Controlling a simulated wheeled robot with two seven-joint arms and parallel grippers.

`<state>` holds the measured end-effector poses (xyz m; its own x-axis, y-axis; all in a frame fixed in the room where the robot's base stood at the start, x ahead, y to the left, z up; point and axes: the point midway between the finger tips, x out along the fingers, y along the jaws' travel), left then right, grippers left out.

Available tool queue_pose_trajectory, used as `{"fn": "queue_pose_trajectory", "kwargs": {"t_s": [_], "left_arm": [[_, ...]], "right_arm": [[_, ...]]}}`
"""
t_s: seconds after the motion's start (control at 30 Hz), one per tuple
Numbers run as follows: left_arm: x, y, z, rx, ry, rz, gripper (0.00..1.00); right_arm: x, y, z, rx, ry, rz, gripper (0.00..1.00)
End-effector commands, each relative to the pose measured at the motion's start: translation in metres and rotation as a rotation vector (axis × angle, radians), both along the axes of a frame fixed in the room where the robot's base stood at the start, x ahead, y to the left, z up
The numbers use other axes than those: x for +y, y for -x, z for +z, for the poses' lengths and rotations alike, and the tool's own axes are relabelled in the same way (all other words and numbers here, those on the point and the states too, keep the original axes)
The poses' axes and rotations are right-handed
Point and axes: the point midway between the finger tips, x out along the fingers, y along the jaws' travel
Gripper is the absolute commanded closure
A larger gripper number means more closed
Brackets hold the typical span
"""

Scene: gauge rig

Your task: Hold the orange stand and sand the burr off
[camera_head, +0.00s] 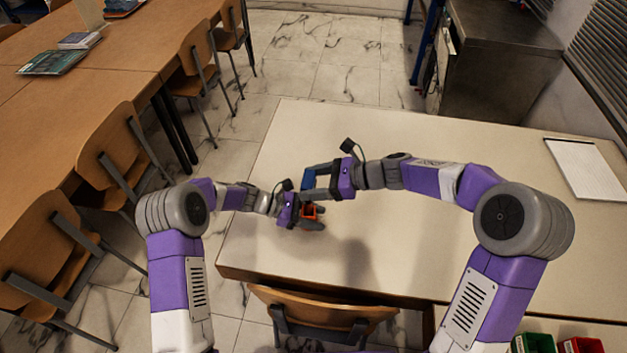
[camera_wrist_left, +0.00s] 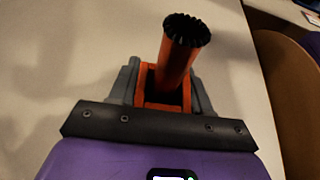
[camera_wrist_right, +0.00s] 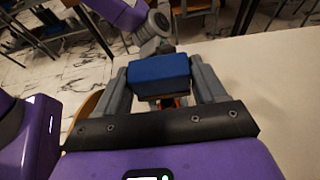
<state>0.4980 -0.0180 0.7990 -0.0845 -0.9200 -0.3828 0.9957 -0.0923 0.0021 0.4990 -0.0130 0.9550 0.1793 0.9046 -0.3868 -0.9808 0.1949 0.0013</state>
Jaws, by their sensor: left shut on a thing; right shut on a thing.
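The orange stand (camera_head: 309,212) is between the fingers of my left gripper (camera_head: 313,217), over the near left part of the white table. In the left wrist view, the stand (camera_wrist_left: 142,84) is a square orange frame around an orange cylinder (camera_wrist_left: 173,68) with a black, jagged top (camera_wrist_left: 187,29). My left gripper (camera_wrist_left: 165,92) is shut on the stand. My right gripper (camera_head: 308,182) is shut on a blue block (camera_head: 307,184), just beyond the stand. The block also fills the space between the fingers in the right wrist view (camera_wrist_right: 158,74), hiding most of the stand behind it.
The white table (camera_head: 440,240) is bare to the right, except for a notepad (camera_head: 585,168) at its far right. A wooden chair (camera_head: 320,306) stands at the near edge. Green (camera_head: 535,343) and red (camera_head: 581,345) bins sit at the bottom right.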

Motion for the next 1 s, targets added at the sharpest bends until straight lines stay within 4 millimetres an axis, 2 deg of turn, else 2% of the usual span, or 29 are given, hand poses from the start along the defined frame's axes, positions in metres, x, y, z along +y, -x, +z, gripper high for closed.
{"fn": "queue_pose_trajectory", "kwargs": {"t_s": [0.53,1.0], "left_arm": [[0.0,0.0,-0.001,0.001,-0.001,0.0,0.85],[0.0,0.0,-0.001,0.001,-0.001,0.0,0.85]], "right_arm": [[0.0,0.002,-0.034,0.002,0.0,-0.001,0.62],[0.0,0.002,-0.038,0.001,0.0,-0.001,0.62]]}}
